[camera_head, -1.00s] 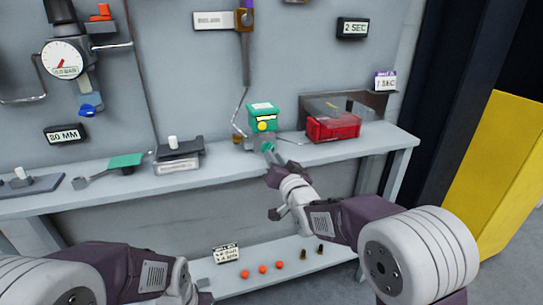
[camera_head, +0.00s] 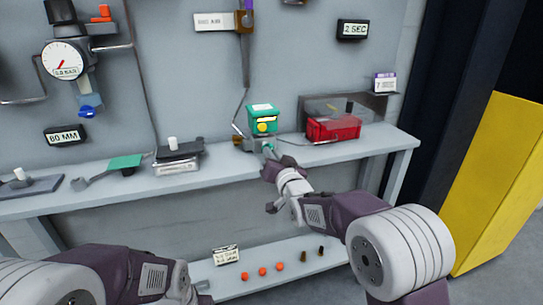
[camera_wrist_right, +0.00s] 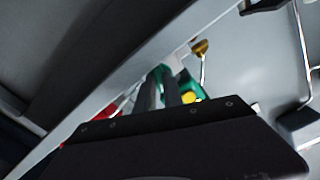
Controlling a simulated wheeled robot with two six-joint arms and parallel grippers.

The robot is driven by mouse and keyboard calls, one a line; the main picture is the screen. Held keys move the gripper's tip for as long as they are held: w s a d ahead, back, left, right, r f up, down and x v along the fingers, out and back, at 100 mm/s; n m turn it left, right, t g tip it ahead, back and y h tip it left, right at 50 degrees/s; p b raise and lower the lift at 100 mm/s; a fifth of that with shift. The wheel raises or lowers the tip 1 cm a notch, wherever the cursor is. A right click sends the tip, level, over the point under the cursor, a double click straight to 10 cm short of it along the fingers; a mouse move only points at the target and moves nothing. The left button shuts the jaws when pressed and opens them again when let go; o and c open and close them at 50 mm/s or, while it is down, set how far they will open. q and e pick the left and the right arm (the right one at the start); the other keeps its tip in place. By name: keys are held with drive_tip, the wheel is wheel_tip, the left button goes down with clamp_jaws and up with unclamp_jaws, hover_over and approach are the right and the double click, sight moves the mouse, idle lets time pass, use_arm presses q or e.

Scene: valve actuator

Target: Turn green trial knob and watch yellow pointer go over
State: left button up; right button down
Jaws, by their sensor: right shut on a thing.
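The green valve actuator (camera_head: 263,120) stands on the bench shelf, with a yellow round pointer (camera_head: 264,127) on its front face. The green trial knob (camera_head: 268,149) is low on its front, largely hidden by my gripper. My right gripper (camera_head: 271,157) reaches up to the knob and is shut on it. In the right wrist view the dark fingers (camera_wrist_right: 166,88) stand against the green actuator (camera_wrist_right: 186,84), and the yellow pointer (camera_wrist_right: 191,92) shows beside them. My left gripper (camera_head: 200,292) is low at the bottom of the head view; its fingers are unclear.
A red bin (camera_head: 333,128) stands right of the actuator. A green-topped lever (camera_head: 124,163) and a dark block (camera_head: 180,152) lie to the left on the shelf (camera_head: 215,170). A gauge (camera_head: 63,59) hangs on the wall. Orange balls (camera_head: 262,271) sit on the lower shelf.

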drive_tip(key=shift+n+b, duration=0.8)
drive_tip(key=shift+n, duration=1.7)
drive_tip(key=c, duration=1.7)
unclamp_jaws()
drive_tip(key=shift+c, duration=0.2)
drive_tip(key=v, duration=0.9)
